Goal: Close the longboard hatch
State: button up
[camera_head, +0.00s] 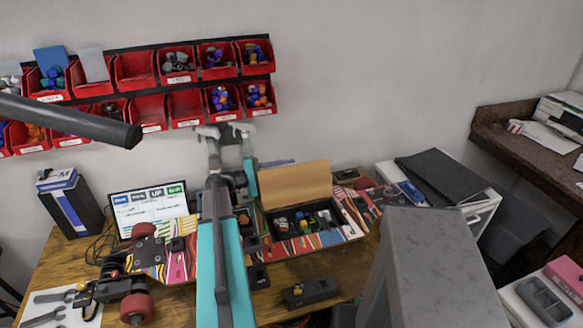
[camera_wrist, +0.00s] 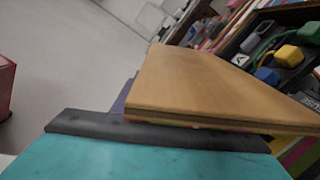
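The longboard (camera_head: 340,238) lies on the wooden bench, with coloured stripes on its deck. Its hatch (camera_head: 292,184) is a tan wooden panel standing up, open, at the back edge of the compartment. The open compartment (camera_head: 283,234) holds several small coloured parts and wires. In the wrist view the hatch (camera_wrist: 205,85) fills the middle, and the compartment (camera_wrist: 290,68) shows at upper right. My gripper, teal with a dark edge (camera_wrist: 155,132), is close to the hatch's near edge; contact is unclear. In the head view my arm mostly hides it, left of the hatch. Its opening cannot be made out.
Red bins (camera_head: 178,67) hang on the wall behind. A red wheel (camera_head: 136,308) is at the board's left end. A small black device (camera_head: 311,292) lies in front of the board.

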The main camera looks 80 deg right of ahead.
jog(key=shift+x, duration=1)
jog(key=shift+c, duration=0.5)
